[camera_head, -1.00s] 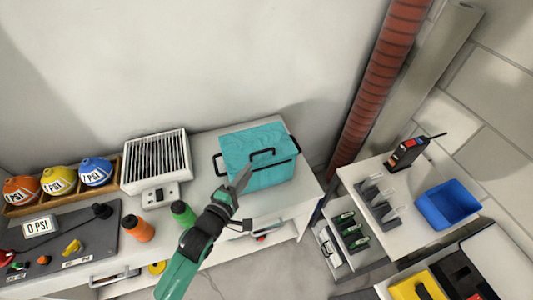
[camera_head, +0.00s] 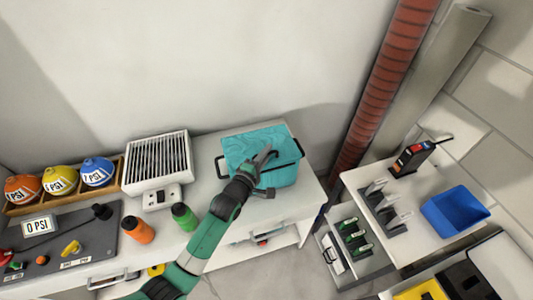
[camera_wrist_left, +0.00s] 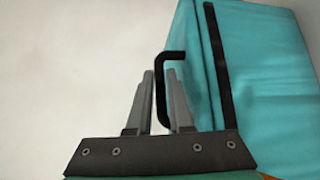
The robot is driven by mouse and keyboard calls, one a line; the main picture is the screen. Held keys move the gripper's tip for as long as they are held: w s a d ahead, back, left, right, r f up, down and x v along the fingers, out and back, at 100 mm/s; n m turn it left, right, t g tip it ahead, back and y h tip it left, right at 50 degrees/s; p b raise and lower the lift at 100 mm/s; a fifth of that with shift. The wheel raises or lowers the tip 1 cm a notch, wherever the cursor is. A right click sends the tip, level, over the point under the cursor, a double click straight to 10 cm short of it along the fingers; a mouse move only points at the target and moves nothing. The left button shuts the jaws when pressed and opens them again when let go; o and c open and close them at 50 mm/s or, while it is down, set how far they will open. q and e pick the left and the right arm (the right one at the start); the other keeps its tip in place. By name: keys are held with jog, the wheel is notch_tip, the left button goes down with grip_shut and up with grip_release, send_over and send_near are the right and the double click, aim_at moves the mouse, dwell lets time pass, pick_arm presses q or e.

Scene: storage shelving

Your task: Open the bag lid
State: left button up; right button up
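A teal bag (camera_head: 278,176) with black handles sits on the right part of the white bench. Its teal lid (camera_head: 245,144) lies over the top and looks closed, with a slightly rumpled surface. In the left wrist view, the gripper (camera_wrist_left: 163,95) is open, with one finger on each side of the handle bar (camera_wrist_left: 161,92). A gap shows beside the bar. The gripper partly hides the handle in the head view. My right gripper is not in view.
A white grille heater (camera_head: 157,163) stands left of the bag. A white table with a blue bin (camera_head: 455,210) is at right.

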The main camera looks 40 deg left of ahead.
pick_arm(q)
grip_shut()
jog(key=shift+r, duration=0.1)
dwell(1.2)
